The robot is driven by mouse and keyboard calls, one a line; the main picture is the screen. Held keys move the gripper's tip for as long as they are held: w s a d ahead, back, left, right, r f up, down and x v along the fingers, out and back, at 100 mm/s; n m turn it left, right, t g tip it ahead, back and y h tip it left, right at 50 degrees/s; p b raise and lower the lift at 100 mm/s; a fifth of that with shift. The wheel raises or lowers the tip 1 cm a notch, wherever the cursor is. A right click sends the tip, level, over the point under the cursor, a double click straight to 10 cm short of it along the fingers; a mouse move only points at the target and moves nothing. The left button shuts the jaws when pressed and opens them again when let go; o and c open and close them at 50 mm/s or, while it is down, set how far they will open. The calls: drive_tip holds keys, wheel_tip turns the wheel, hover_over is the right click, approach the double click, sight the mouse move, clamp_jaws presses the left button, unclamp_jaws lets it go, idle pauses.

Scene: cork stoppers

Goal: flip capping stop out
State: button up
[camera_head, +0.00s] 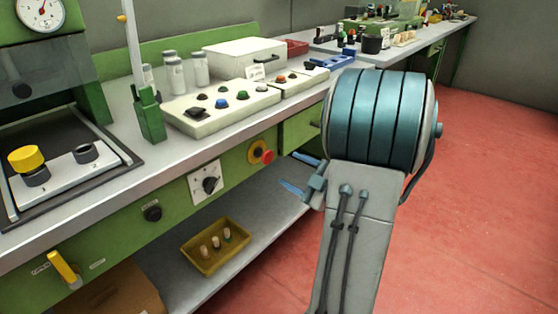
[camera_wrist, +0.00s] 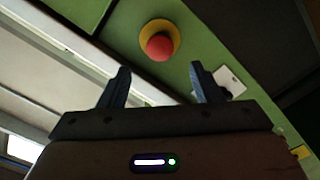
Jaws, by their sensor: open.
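No label in view names the capping stop. At the left, a yellow lever (camera_head: 63,268) hangs tilted on the green bench front beside a small label. A red mushroom button on a yellow disc (camera_head: 262,152) sits further right on the same front. My gripper (camera_head: 291,172) is open and empty, in front of the bench and to the right of the red button. In the wrist view my gripper (camera_wrist: 160,72) has its two dark fingers spread, with the red button (camera_wrist: 160,46) beyond the gap between them. The button looks apart from both fingers.
A white plate with a black rotary knob (camera_head: 208,185) and a black knob (camera_head: 152,213) are on the bench front. A lower shelf holds a yellow tray (camera_head: 205,262) with small stoppers. The bench top carries a button panel (camera_head: 221,105). Red floor (camera_head: 480,200) is clear at right.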

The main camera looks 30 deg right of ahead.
drive_tip(key=v, duration=0.5)
drive_tip(key=shift+w, duration=0.1)
idle(0.3)
drive_tip(key=w+a+r+m+g+h+p, duration=0.1)
drive_tip(key=w+r+m+g+h+p, duration=0.3)
drive_tip(key=r+p, duration=0.4)
drive_tip(key=w+a+r+m+g+h+p, duration=0.1)
drive_tip(key=w+r+m+h+p, duration=0.1)
drive_tip(key=r+m+h+p, duration=0.45)
drive_tip(key=s+a+r+m+g+y+p, duration=0.1)
drive_tip(key=s+a+r+g+y+p, duration=0.1)
drive_tip(key=s+a+r+g+p, duration=0.2)
drive_tip(key=s+a+r+m+g+y+p, duration=0.1)
drive_tip(key=s+a+r+g+p, duration=0.4)
drive_tip(key=s+a, duration=0.8)
wheel_tip(320, 180, up, 3)
drive_tip(key=a+y+p, duration=0.1)
drive_tip(key=a+p, duration=0.1)
drive_tip(key=p, duration=0.3)
drive_tip(key=shift+m, duration=0.35)
drive_tip(key=c, duration=0.5)
drive_tip(key=shift+a, duration=0.1)
